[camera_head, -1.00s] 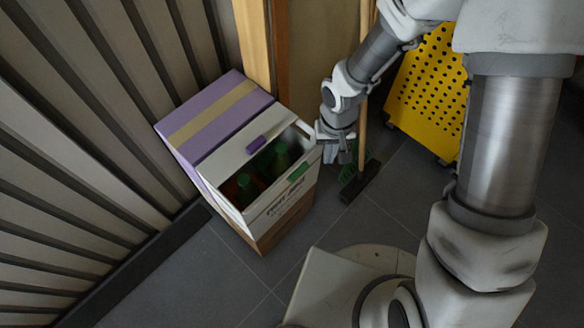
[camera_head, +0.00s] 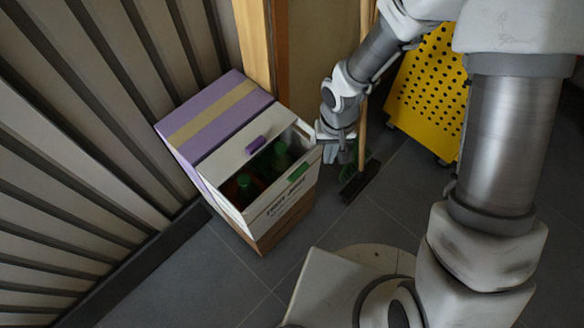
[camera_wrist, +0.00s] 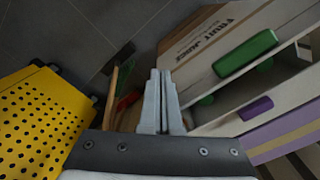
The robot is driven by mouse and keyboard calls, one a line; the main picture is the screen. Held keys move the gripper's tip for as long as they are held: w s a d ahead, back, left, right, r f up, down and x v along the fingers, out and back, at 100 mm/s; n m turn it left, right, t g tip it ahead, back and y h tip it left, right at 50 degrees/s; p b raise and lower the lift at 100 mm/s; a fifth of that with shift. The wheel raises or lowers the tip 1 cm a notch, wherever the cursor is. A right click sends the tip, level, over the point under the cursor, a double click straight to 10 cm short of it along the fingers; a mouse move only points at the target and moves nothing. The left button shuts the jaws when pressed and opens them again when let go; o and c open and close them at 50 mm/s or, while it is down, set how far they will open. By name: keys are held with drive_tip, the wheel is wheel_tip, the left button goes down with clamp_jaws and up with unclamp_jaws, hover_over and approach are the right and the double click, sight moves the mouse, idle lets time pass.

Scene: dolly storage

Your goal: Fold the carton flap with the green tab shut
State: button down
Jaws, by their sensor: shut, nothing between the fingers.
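The carton (camera_head: 228,150) stands on the floor beside the ribbed wall, its top partly open. The green tab (camera_head: 299,170) sits on the pale flap along the opening's right side, above printed lettering. The opening stays uncovered beside this flap, with green-topped bottles (camera_head: 245,181) inside. A purple tab (camera_head: 256,144) is on the opposite pale flap, which lies flat. My gripper (camera_head: 338,156) is just right of the carton, beyond the green tab. In the wrist view my shut, empty fingers (camera_wrist: 161,75) point past the carton, with the green tab (camera_wrist: 246,53) to their right, apart from them.
A yellow perforated panel (camera_head: 426,88) stands on the right. A broom (camera_head: 360,183) with a dark head stands behind my gripper, close to it. A wooden post (camera_head: 256,45) rises behind the carton. Grey floor tiles (camera_head: 190,275) are clear in front of the carton.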

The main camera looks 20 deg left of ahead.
sight(313, 148)
drive_tip(key=shift+w+a+b, duration=0.1)
drive_tip(key=shift+w+a, duration=0.2)
drive_tip(key=shift+a, duration=0.5)
drive_tip(key=shift+w+a+b, duration=0.1)
drive_tip(key=shift+w+a, duration=0.25)
drive_tip(key=shift+a, duration=0.4)
drive_tip(key=shift+w+a+b, duration=0.1)
drive_tip(key=shift+w+a, duration=0.2)
drive_tip(key=shift+a, duration=0.5)
drive_tip(key=shift+w+a+b, duration=0.1)
drive_tip(key=shift+w+a, duration=0.2)
drive_tip(key=shift+a, duration=0.45)
drive_tip(key=shift+w+a+b, duration=0.1)
drive_tip(key=shift+w+a, duration=0.25)
drive_tip(key=shift+a, duration=0.45)
drive_tip(key=shift+w+a+b, duration=0.1)
drive_tip(key=shift+w+a, duration=0.2)
drive_tip(key=shift+a, duration=0.45)
drive_tip(key=shift+f, duration=0.1)
drive_tip(key=shift+w+a+f+b, duration=0.25)
drive_tip(key=shift+a+f+b, duration=0.3)
drive_tip(key=shift+a+f, duration=0.05)
drive_tip(key=shift+w+a+f+b, duration=0.25)
drive_tip(key=shift+a+f+b, duration=0.25)
drive_tip(key=shift+a+f, duration=0.05)
